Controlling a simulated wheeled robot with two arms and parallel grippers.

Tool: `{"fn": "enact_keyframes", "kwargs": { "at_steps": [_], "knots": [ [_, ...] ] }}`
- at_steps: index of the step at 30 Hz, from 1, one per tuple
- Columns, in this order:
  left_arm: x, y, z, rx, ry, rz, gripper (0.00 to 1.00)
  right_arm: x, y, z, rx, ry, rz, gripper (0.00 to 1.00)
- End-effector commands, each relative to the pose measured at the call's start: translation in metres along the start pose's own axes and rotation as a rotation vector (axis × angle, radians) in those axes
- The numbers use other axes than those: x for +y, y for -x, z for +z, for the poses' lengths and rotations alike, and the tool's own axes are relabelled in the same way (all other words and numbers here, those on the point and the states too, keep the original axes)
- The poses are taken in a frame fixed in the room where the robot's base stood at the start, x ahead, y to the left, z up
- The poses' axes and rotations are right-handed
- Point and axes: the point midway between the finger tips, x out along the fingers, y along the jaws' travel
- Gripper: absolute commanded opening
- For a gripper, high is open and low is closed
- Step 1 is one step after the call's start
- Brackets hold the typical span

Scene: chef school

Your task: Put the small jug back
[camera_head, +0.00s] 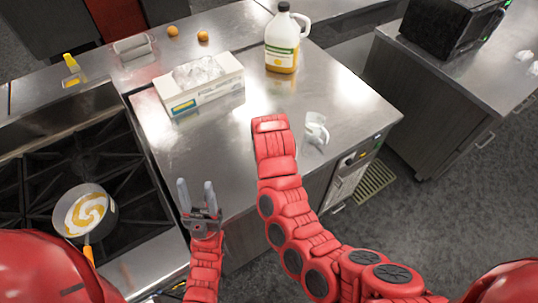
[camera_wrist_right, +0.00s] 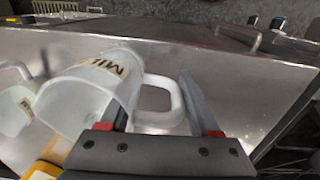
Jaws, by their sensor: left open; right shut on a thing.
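The small jug (camera_head: 316,128) is white and shows on the steel counter's right part in the head view, just right of my right wrist. In the right wrist view the jug (camera_wrist_right: 98,88) is large and tilted, with a "MIL" label and a white loop handle. My right gripper (camera_wrist_right: 152,98) is shut on the jug, with the handle between its fingers. In the head view my right arm hides this gripper. Whether the jug touches the counter is unclear. My left gripper (camera_head: 196,188) is open and empty at the counter's front edge, right of the stove.
A tissue-type box (camera_head: 205,90) and a large bottle with yellow liquid (camera_head: 283,45) stand behind on the counter (camera_head: 225,135). A pan (camera_head: 85,212) sits on the stove (camera_head: 95,160) at left. A black appliance (camera_head: 452,25) stands on the right counter. Mid-counter is clear.

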Motion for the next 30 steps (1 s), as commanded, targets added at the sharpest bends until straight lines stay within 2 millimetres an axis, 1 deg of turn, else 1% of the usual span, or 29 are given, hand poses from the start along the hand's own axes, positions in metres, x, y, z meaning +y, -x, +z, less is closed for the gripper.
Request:
{"fn": "enact_keyframes", "kwargs": {
  "at_steps": [1, 3, 11, 13, 16, 21, 29, 30],
  "knots": [
    [0.001, 0.012, 0.002, 0.000, 0.000, 0.000, 0.50, 0.005, -0.006, -0.009, 0.002, 0.003, 0.008, 0.00],
    [0.001, 0.019, 0.003, 0.000, 0.000, 0.000, 0.50, 0.012, -0.007, -0.020, 0.000, 0.001, 0.005, 0.00],
    [0.003, 0.061, 0.010, 0.000, 0.000, 0.000, 0.50, 0.029, -0.016, -0.057, -0.001, 0.006, 0.007, 0.00],
    [0.004, 0.072, 0.012, 0.000, 0.000, 0.000, 0.50, 0.033, -0.015, -0.067, 0.003, 0.000, 0.003, 0.00],
    [0.004, 0.071, 0.012, 0.000, 0.000, 0.000, 0.50, 0.037, -0.011, -0.075, -0.003, 0.006, 0.005, 0.00],
    [0.004, 0.075, 0.013, 0.000, 0.000, 0.000, 0.50, 0.042, -0.011, -0.085, 0.000, 0.005, 0.003, 0.00],
    [0.004, 0.077, 0.013, 0.000, 0.000, 0.000, 0.50, 0.045, -0.013, -0.089, -0.002, -0.001, -0.003, 0.00],
    [0.003, 0.070, 0.012, 0.000, 0.000, 0.000, 0.50, 0.045, -0.014, -0.089, -0.002, -0.001, -0.002, 0.00]
  ]
}}
